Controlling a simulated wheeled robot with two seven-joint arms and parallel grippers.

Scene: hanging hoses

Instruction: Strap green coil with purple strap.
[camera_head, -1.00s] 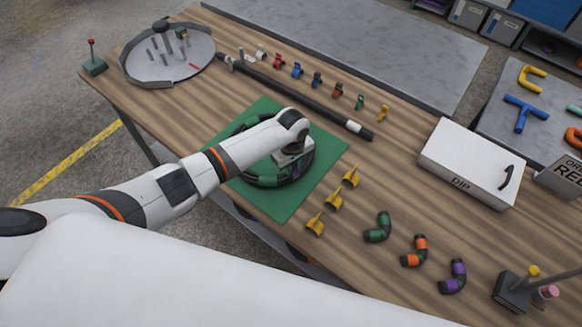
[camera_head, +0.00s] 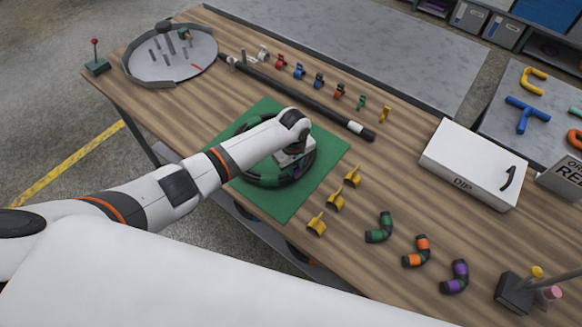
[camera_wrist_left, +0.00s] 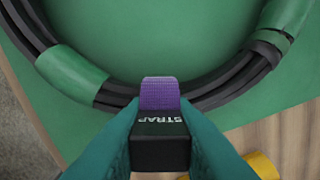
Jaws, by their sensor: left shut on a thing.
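The coil is a black hose ring with green bands (camera_head: 270,180), lying on a green mat (camera_head: 283,206); my left arm covers part of it. The coil also shows in the left wrist view (camera_wrist_left: 72,72), curving across the top. My left gripper (camera_head: 290,160) is over the coil's right side, pointing down. In the left wrist view its teal fingers (camera_wrist_left: 160,148) are shut on a black block marked STRAP, with a purple strap (camera_wrist_left: 160,94) at its far end. The purple strap overlaps the coil's black hose in that view; I cannot tell whether it goes around it. My right gripper is not in view.
Several yellow pieces (camera_head: 336,199) stand right of the mat. Short banded elbows (camera_head: 415,250) lie at the front right. A white box marked DIP (camera_head: 472,165) and a long black rod (camera_head: 300,98) are behind. A round grey tray (camera_head: 168,65) is at far left.

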